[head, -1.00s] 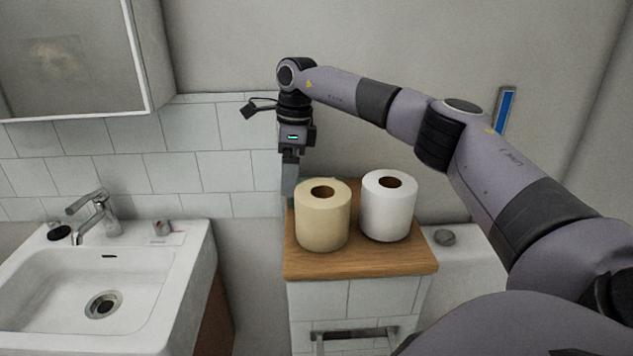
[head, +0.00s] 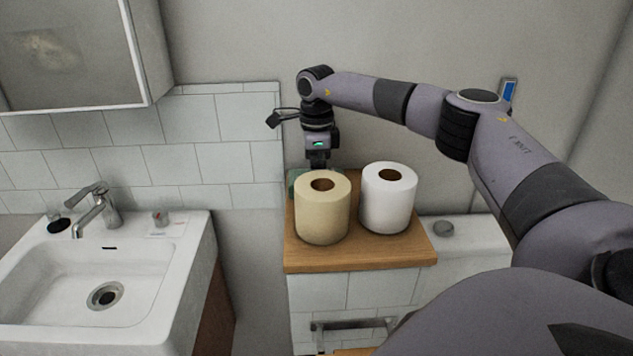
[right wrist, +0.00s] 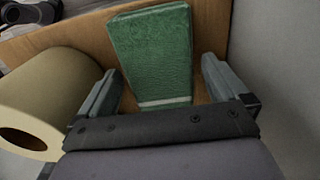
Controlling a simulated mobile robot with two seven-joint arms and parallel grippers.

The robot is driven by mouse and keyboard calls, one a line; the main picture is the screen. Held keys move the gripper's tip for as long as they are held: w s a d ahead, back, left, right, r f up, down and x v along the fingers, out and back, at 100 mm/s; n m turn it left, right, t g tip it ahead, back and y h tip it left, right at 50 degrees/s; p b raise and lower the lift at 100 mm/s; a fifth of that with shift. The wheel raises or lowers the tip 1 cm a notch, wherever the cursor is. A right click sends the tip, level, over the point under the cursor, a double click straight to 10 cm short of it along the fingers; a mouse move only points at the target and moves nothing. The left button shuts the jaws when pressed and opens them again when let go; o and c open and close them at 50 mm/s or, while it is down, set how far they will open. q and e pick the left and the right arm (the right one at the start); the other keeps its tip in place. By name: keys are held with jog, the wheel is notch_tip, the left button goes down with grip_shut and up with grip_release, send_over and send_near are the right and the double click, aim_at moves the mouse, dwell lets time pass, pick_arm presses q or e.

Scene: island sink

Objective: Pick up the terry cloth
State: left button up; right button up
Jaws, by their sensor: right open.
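The terry cloth is green and folded, with a pale stripe near one end. In the right wrist view the cloth (right wrist: 152,52) lies on the wooden top, between and beyond my fingers. In the head view only a green edge of the cloth (head: 294,183) shows behind the beige roll. My right gripper (right wrist: 158,85) is open, with one finger on each side of the cloth's near end. In the head view the right gripper (head: 317,162) points down behind the beige roll, its fingertips hidden. I cannot tell whether the fingers touch the cloth. My left gripper is not in view.
A beige paper roll (head: 322,212) and a white paper roll (head: 388,203) stand on the wooden-topped cabinet (head: 360,259), in front of the right gripper. The beige roll is close beside one finger. A wall rises behind. A sink (head: 140,270) stands at left.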

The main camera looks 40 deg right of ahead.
jog(key=c, duration=1)
jog(key=shift+o, duration=0.2)
jog(key=shift+r, duration=0.15)
notch_tip(320, 180, up, 20)
jog(key=p, duration=0.1)
